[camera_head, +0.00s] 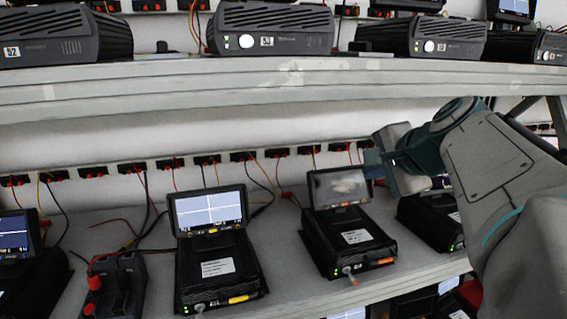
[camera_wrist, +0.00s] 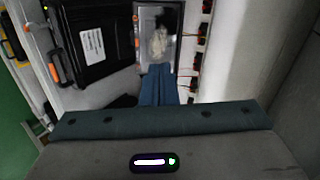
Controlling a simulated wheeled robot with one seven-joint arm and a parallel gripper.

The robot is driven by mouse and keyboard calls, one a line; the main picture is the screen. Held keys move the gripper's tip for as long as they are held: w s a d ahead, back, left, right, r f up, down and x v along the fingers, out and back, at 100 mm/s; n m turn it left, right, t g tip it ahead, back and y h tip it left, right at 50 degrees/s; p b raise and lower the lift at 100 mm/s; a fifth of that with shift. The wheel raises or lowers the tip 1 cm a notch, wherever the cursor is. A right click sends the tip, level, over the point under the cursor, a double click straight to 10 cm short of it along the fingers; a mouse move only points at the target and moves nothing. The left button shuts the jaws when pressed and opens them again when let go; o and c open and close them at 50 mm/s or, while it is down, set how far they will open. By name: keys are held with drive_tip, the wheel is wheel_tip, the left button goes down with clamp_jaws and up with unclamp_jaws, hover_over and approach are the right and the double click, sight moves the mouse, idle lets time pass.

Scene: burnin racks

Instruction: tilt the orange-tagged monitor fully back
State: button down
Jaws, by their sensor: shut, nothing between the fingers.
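The orange-tagged monitor is a black box unit (camera_head: 345,240) on the lower shelf, with a white label and an orange tag (camera_head: 381,262) at its front right. Its hinged screen (camera_head: 338,188) stands upright at the rear, with a pale blurred reflection on it. In the wrist view the unit (camera_wrist: 95,45) is at upper left and the screen (camera_wrist: 158,35) at top centre. My gripper (camera_head: 374,166) is shut and empty at the screen's right upper edge. In the wrist view its blue fingers (camera_wrist: 158,84) reach the screen's near edge. I cannot tell whether they touch.
A yellow-tagged monitor (camera_head: 218,268) with a lit screen stands left. Another black unit (camera_head: 430,220) stands right, partly behind my arm. A row of sockets with cables (camera_head: 208,159) runs behind. The upper shelf edge (camera_head: 230,88) is above.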

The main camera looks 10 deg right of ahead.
wheel_tip(320, 180, up, 3)
drive_tip(key=d+m, duration=0.1)
drive_tip(key=d, duration=0.2)
drive_tip(key=p, duration=0.3)
hover_over(347, 186)
drive_tip(key=s, duration=0.2)
drive_tip(key=shift+t, duration=0.4)
wheel_tip(347, 186, down, 7)
drive_tip(key=shift+w+f, duration=0.1)
drive_tip(key=shift+h, duration=0.3)
drive_tip(key=shift+w+b, duration=0.1)
drive_tip(key=shift+b, duration=0.2)
drive_tip(key=shift+w+b, duration=0.35)
drive_tip(key=shift+w, duration=0.6)
drive_tip(key=shift+s, duration=0.1)
drive_tip(key=shift+r, duration=0.2)
